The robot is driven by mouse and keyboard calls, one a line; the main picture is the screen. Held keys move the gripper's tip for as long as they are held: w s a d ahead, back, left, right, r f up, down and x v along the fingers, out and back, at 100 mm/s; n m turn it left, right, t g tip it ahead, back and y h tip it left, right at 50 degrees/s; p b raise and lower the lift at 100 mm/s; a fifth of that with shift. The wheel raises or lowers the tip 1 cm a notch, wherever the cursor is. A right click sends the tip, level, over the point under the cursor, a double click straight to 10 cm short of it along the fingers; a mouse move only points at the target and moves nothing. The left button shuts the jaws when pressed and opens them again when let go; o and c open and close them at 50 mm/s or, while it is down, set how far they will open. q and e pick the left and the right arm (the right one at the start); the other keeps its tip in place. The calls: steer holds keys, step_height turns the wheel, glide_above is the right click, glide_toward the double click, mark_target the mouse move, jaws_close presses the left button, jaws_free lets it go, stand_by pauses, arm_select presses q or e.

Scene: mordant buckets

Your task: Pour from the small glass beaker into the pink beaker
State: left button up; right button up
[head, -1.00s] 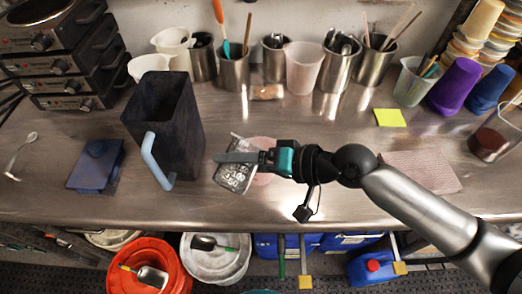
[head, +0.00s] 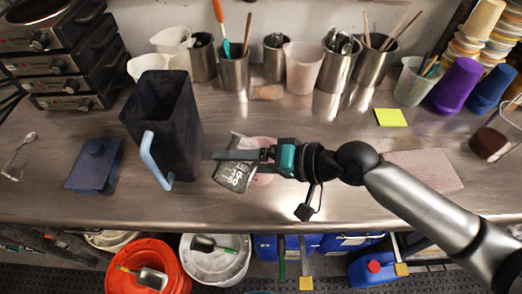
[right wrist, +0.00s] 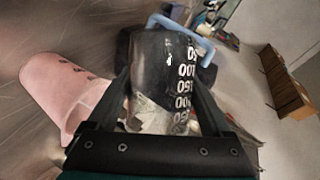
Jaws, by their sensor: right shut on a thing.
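The small glass beaker (head: 237,172) with white markings is tilted in my right gripper (head: 240,156), which is shut on it above the steel bench. In the right wrist view the glass beaker (right wrist: 165,75) sits between the two fingers, its graduation numbers facing the camera. The pink beaker (head: 263,178) stands on the bench just behind and right of the glass beaker, partly hidden by the gripper. In the right wrist view the pink beaker (right wrist: 62,88) is left of the glass one. I cannot tell whether liquid is flowing. My left gripper is not in view.
A tall dark pitcher (head: 165,125) with a light blue handle stands close left of the gripper. A blue lidded box (head: 95,168) lies further left. Steel cups (head: 234,70) and containers line the back. A yellow note (head: 391,117) and a pink cloth (head: 424,170) lie to the right.

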steer(key=shift+b, duration=0.5)
stand_by(0.5)
